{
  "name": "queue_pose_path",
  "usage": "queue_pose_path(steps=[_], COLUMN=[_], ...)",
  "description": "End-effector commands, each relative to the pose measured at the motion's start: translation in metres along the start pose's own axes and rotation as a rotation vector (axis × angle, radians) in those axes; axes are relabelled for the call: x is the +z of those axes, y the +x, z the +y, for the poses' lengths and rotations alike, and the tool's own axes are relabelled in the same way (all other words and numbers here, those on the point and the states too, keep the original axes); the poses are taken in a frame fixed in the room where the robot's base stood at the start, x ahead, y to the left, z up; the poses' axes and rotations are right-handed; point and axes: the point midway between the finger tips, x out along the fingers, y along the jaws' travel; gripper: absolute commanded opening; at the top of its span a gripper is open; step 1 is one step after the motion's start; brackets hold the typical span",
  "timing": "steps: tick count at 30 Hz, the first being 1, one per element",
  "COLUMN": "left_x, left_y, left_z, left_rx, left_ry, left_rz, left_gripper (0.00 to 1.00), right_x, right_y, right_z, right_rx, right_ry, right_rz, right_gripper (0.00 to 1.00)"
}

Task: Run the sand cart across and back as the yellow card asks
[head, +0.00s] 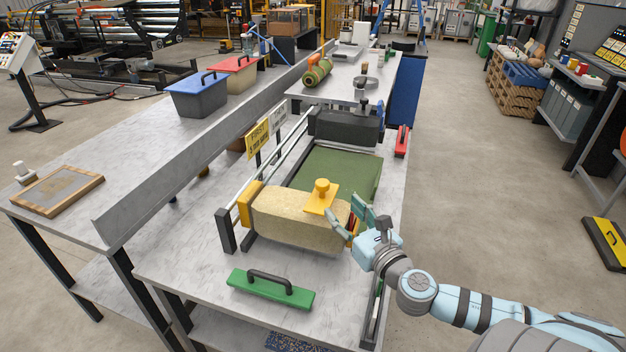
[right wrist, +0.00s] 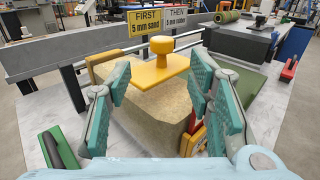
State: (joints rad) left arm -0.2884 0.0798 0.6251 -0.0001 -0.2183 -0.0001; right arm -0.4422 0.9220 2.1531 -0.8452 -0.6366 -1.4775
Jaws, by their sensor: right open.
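The sand cart (head: 300,222) is a long sand-coloured box with a yellow end at the near end of the rails; it also shows in the right wrist view (right wrist: 150,112). A yellow plate with a round knob (head: 321,187) sits on top; the knob also shows in the right wrist view (right wrist: 160,45). The yellow card (right wrist: 146,20) reads "FIRST 5 mm sand". A grey card (right wrist: 186,18) behind reads "THEN 5 mm sand", its number small. My right gripper (head: 346,207) is open and empty at the cart's right end, its fingers apart with the knob ahead between them.
A green bed (head: 335,170) lies beyond the cart, with a dark box (head: 345,128) at its far end. A green block with a black handle (head: 270,290) lies in front. A turf roll (head: 317,72) lies farther back.

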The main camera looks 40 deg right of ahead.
Motion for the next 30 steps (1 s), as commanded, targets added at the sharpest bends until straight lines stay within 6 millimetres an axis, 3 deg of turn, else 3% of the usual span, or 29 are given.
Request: queue_pose_path(steps=[7,12,18,25,26,30], left_x=[0.024,0.021,0.003,0.009,0.009,0.01], left_y=[0.0,-0.007,-0.007,-0.007,-0.007,-0.007], left_z=[0.0,0.0,-0.001,-0.001,-0.001,-0.001], left_rx=[0.001,0.0,0.0,0.0,0.0,0.0], left_ry=[0.002,0.002,0.0,0.001,0.001,0.001], left_rz=[-0.039,-0.035,-0.005,-0.015,-0.016,-0.018], left_gripper=[0.4,0.4,0.4,0.4,0.4,0.4], right_x=[0.002,0.001,-0.001,-0.001,-0.001,-0.002], right_y=[0.072,0.11,0.127,0.128,0.128,0.128], right_z=[0.0,0.0,0.001,0.001,0.001,0.001], right_rx=[-0.002,-0.001,0.002,0.002,0.002,0.002], right_ry=[0.017,0.013,0.008,0.005,0.005,0.005], right_rz=[-0.004,0.001,0.001,0.001,0.001,0.002], right_gripper=[0.47,0.47,0.47,0.47,0.46,0.23])
